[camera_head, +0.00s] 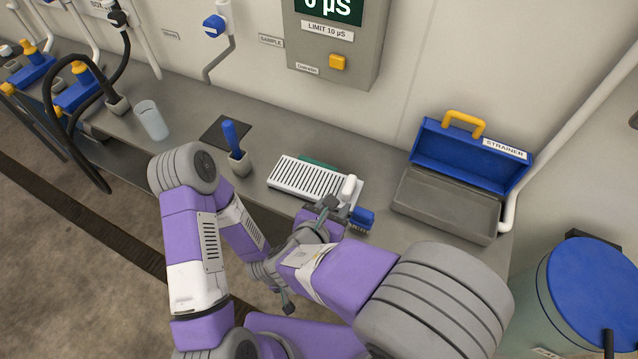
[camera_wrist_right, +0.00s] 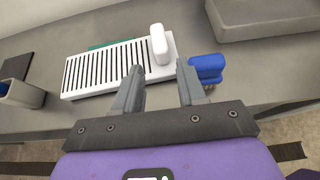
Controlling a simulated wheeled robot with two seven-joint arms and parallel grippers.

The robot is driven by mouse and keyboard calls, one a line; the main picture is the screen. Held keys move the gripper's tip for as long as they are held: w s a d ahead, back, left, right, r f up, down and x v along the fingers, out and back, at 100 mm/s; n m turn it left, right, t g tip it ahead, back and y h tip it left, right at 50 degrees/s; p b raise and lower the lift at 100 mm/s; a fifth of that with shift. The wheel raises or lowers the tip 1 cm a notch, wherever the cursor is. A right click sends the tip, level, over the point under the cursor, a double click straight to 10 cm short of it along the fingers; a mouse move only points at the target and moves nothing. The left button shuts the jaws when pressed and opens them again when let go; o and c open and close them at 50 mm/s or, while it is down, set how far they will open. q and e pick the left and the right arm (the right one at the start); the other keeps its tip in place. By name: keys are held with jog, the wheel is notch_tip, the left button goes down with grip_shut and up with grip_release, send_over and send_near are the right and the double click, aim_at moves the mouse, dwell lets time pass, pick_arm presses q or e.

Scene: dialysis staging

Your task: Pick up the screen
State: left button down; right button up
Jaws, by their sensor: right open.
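No part carries the label "screen". A small white rounded cylinder (camera_head: 350,186) stands at the right end of a white slotted rack (camera_head: 300,178) on the bench; it may be the screen, but I cannot tell for sure. In the right wrist view the cylinder (camera_wrist_right: 159,44) lies straight ahead, between the lines of my right fingers. My right gripper (camera_head: 328,207) is open and empty, just in front of the rack's near edge; it also shows in the wrist view (camera_wrist_right: 160,78). My left gripper (camera_head: 285,292) is low near the bench front, partly hidden by my right arm; its jaws are unclear.
A blue brush (camera_head: 362,216) lies close to the right finger. An open blue box labelled STRAINER (camera_head: 465,155) stands to the right. A blue-handled tool in a holder (camera_head: 237,155), a dark mat (camera_head: 222,132) and a clear cup (camera_head: 151,120) are left. A green item (camera_head: 318,162) lies behind the rack.

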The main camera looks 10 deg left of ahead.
aim_at(345, 194)
jog(key=b+x, duration=0.2)
jog(key=x, duration=0.6)
jog(key=shift+w+f, duration=0.15)
grip_shut()
